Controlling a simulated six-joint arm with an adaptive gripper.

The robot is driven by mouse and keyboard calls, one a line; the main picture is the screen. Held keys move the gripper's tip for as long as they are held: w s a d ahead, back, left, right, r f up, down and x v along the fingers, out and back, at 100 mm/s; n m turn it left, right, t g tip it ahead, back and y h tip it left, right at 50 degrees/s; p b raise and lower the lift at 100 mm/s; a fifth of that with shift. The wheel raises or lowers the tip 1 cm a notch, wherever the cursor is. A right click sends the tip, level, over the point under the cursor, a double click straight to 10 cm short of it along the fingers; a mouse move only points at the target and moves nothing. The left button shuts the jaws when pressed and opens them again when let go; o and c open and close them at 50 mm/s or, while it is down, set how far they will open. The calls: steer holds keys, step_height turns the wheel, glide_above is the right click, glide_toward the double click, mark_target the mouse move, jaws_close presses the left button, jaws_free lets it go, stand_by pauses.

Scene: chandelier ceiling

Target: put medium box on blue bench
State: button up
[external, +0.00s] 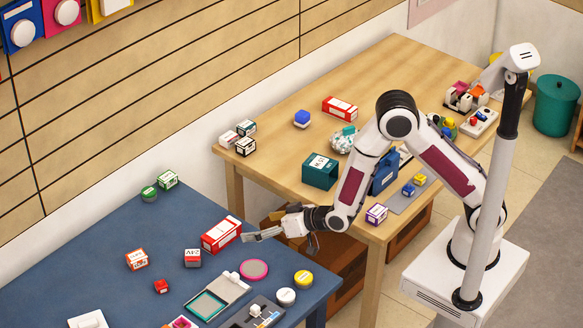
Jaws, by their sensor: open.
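The blue bench (90,245) fills the lower left. A long red and white box (221,235) lies on it near its right side. My gripper (250,238) is open just to the right of this box, over the bench's right edge; I cannot tell whether a finger touches the box. No box shows between the fingers. Which box is the medium one is not clear: another red and white box (340,108) and a larger teal box (320,171) stand on the wooden table (275,120).
The bench also holds small boxes (137,259), (193,258), a pink disc (254,269), a yellow-topped tin (303,280) and an open hinged case (218,296). Its back middle is clear. A purple and white box (376,214) sits at the wooden table's near corner.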

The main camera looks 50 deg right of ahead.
steer(key=s+d+r+g, duration=0.1)
steer(key=s+d+r, duration=0.1)
steer(key=d+r, duration=0.3)
steer(key=s+d+r+g+h, duration=0.1)
steer(key=s+d+r, duration=0.1)
steer(key=d+r, duration=0.35)
steer(key=s+d+r+g, duration=0.1)
steer(key=s+d+r, duration=0.2)
steer(key=d+r, duration=0.25)
steer(key=s+d+r+g+h, duration=0.1)
steer(key=s+d+r, duration=0.1)
steer(key=s+d, duration=0.6)
steer(key=s+d+r+g+h, duration=0.2)
steer(key=s+d, duration=0.6)
steer(key=s, duration=0.7)
steer(key=shift+s+d+r, duration=0.15)
steer(key=shift+s+r, duration=0.15)
steer(key=shift+r, duration=0.25)
